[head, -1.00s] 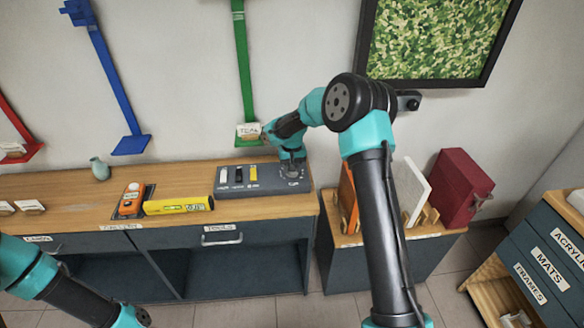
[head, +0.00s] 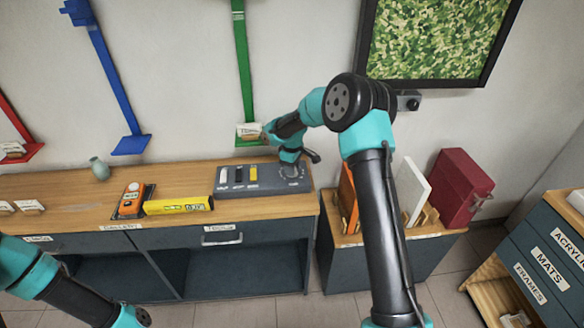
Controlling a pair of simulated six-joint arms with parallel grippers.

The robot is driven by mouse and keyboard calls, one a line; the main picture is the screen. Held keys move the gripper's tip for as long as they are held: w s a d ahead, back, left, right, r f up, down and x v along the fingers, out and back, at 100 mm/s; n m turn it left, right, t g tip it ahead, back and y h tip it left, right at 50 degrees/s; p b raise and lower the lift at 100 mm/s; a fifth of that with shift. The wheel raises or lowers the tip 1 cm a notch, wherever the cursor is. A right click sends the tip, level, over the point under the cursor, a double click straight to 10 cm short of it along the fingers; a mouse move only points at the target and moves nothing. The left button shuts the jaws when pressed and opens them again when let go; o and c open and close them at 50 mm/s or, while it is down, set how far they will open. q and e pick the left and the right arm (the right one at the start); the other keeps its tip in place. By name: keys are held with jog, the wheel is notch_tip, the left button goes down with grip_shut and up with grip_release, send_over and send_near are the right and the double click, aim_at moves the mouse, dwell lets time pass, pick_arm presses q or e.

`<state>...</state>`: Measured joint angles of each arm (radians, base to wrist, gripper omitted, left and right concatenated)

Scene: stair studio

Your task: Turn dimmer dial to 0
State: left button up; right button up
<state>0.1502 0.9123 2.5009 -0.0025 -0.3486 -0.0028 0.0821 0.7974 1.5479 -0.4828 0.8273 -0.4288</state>
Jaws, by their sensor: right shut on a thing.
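The dark grey control panel (head: 262,188) sits on the wooden bench top, with white, black and yellow sliders at its left and middle. The dimmer dial (head: 291,173) is at the panel's right end, mostly hidden by my right gripper. My right gripper (head: 292,163) comes down over the dial from above and is shut on it. The dial's pointer and scale marks are too small and covered to read. My left arm shows at the lower left, but its gripper is not visible.
An orange device (head: 131,200) and a yellow box level (head: 178,205) lie left of the panel. A small vase (head: 99,168) stands at the back. A green wall rail (head: 243,70) rises behind the panel. Boards and a red case (head: 459,186) stand to the right.

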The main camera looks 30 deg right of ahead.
jog(key=n, duration=0.6)
dwell(0.5)
jog(key=o, duration=0.9)
jog(key=shift+o, duration=0.2)
jog(key=shift+r, duration=0.1)
notch_tip(320, 180, up, 17)
jog(key=shift+r, duration=0.15)
dwell(0.3)
